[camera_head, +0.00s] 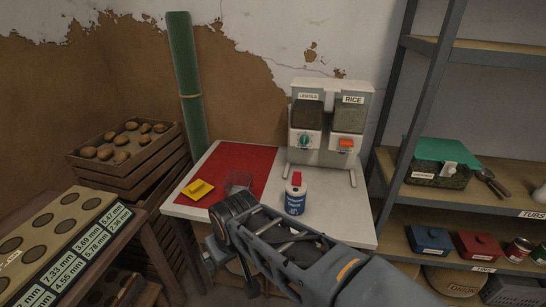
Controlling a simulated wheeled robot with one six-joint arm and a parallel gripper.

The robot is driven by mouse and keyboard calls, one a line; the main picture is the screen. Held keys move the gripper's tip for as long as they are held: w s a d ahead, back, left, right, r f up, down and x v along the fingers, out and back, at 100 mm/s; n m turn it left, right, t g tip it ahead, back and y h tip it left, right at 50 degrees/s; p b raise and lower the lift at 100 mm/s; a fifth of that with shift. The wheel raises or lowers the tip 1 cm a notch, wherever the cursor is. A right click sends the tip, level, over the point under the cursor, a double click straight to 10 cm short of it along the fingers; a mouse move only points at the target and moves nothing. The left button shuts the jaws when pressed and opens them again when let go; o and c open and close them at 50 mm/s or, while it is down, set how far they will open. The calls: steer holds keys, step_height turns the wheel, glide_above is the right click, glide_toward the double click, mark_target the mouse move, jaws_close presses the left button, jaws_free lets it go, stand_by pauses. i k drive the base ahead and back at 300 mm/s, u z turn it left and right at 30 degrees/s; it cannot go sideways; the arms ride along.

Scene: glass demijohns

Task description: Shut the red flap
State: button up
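A blue-and-white can (295,201) stands upright on the white table, in front of the dispenser. A small red flap (297,179) stands up from the can's top and looks raised. My gripper (222,240) is at the end of my arm, left of the can and lower in the picture, apart from it. My own wrist parts hide its fingertips, so I cannot tell whether it is open or shut.
A dispenser (327,118) marked LENTILS and RICE stands behind the can. A yellow object (197,189) lies on the red mat (240,163), near a clear container (238,181). A shelf rack (428,105) stands at right, a potato crate (128,158) at left.

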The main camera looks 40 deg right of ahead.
mark_target(297, 179)
steer(key=z, duration=1.25)
steer(key=k, duration=0.5)
steer(key=z, duration=1.25)
steer(key=i, duration=1.05)
steer(key=u, duration=1.95)
